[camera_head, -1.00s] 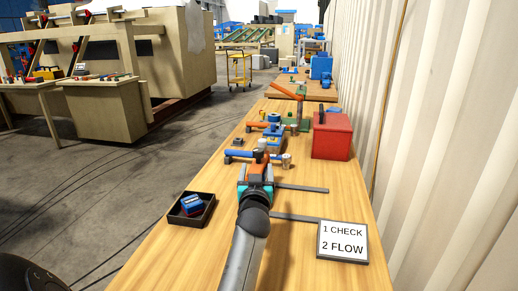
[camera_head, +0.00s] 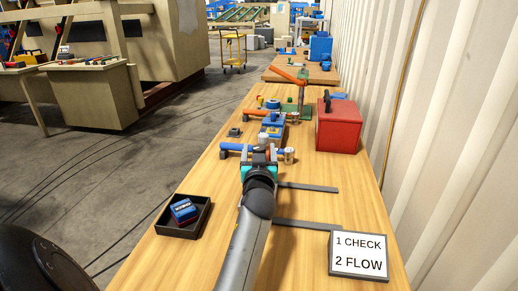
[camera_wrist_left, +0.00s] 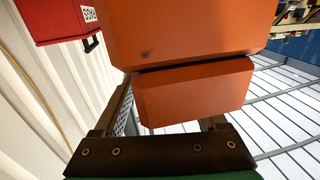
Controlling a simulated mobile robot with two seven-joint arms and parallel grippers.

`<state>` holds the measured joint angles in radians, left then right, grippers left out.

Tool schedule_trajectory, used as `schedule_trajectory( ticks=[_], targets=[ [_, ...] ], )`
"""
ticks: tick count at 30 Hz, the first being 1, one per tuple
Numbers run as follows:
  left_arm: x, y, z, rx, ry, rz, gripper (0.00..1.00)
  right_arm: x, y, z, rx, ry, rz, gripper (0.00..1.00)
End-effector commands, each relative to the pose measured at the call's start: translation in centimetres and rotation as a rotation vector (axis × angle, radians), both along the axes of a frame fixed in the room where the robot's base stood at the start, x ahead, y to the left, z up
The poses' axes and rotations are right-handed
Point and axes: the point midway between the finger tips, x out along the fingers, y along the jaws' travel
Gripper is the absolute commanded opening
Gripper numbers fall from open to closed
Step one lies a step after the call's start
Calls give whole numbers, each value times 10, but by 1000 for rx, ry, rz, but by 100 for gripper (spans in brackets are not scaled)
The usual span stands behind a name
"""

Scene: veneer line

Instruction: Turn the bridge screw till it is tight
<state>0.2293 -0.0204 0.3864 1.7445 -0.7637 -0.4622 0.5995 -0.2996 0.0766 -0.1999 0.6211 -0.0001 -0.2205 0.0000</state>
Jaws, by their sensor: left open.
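My left gripper (camera_head: 259,153) reaches over the table from the near side, at a small assembly with a blue handle (camera_head: 232,147) and a silver cylinder (camera_head: 289,155). In the left wrist view, large orange blocks (camera_wrist_left: 195,95) fill the space just beyond and between my open left gripper's fingers (camera_wrist_left: 165,125). I cannot tell whether the fingers touch them. I cannot make out the bridge screw; my gripper hides part of the assembly. My right gripper is not in view.
A black tray (camera_head: 162,227) with a blue block (camera_head: 184,211) stands left. A sign (camera_head: 358,254) lies at right, beside two dark bars (camera_head: 305,187). Behind are a red box (camera_head: 339,128), a blue fixture (camera_head: 271,128) and an orange lever (camera_head: 288,74). A wall bounds the right.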

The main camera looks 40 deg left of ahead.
Motion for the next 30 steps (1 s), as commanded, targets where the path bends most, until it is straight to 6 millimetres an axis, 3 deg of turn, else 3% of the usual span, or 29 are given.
schedule_trajectory(
  ticks=[4,24,30],
  targets=[
    [0,0,0,0,0,0,74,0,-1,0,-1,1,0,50],
    [0,0,0,0,0,0,0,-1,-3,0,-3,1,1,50],
    [0,0,0,1,1,-2,0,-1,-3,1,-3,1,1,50]
  ],
)
